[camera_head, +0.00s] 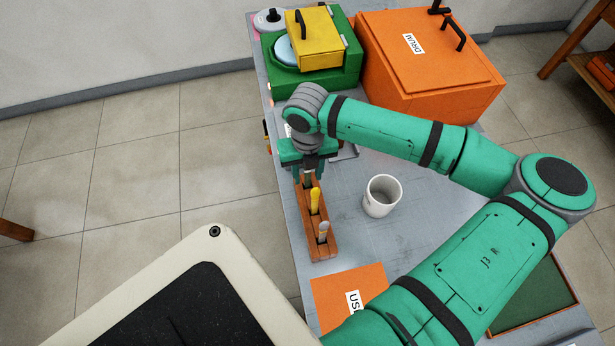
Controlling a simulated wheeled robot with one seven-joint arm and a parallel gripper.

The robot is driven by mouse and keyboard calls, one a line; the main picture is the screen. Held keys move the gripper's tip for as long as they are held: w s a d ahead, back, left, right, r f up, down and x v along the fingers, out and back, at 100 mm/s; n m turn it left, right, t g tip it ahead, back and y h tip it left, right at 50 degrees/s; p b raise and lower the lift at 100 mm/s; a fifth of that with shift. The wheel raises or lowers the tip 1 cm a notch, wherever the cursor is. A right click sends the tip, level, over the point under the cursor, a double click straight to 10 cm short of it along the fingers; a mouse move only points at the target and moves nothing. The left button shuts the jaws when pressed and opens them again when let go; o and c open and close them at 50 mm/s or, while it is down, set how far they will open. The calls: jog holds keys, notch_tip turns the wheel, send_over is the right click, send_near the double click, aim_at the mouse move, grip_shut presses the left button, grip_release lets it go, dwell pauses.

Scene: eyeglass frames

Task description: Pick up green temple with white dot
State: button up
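My gripper (308,178) points down over the far end of a narrow brown wooden rack (322,248) on the grey table. Its fingertips are small and partly merge with the rack, so I cannot tell whether they are open or shut. No green temple with a white dot can be made out; the gripper and wrist cover the rack's far end. A yellow upright piece (316,198) stands in the middle of the rack.
A white mug (382,195) stands right of the rack. An orange box marked DRUM (440,85) and a green machine with a yellow cover (318,40) stand at the back. An orange panel (340,290) lies in front. The table (350,235) is bare between rack and mug.

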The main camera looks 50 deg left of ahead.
jog(key=shift+f, duration=0.35)
jog(key=shift+c, duration=0.2)
grip_shut()
